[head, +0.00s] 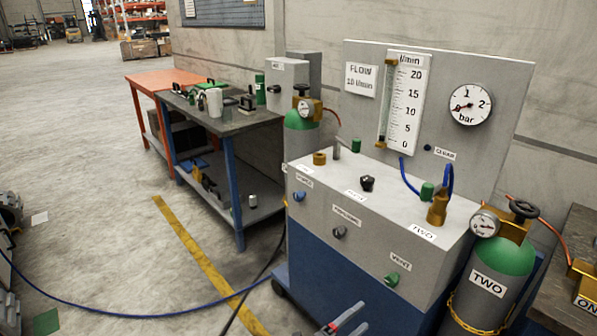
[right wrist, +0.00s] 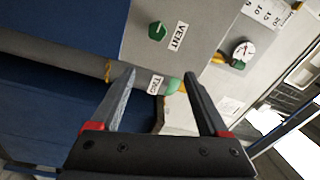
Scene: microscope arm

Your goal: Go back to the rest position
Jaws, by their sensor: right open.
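My right gripper (head: 354,318) shows at the bottom edge of the head view, in front of the blue lower part of the gas cart (head: 330,290). In the right wrist view its two fingers (right wrist: 160,76) are spread apart with nothing between them. Beyond the fingertips are the cart's panel with the green VENT knob (right wrist: 157,31) and part of the green-topped cylinder (right wrist: 173,86); they look apart from the fingers. The VENT knob also shows in the head view (head: 392,280). I cannot make out my left gripper.
The cylinder marked TWO (head: 490,280) stands at the cart's right end, near a dark table (head: 575,235). A blue-legged workbench (head: 225,122) stands behind the cart at left. A blue hose (head: 150,315) crosses the floor. The floor at left (head: 90,200) is mostly open.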

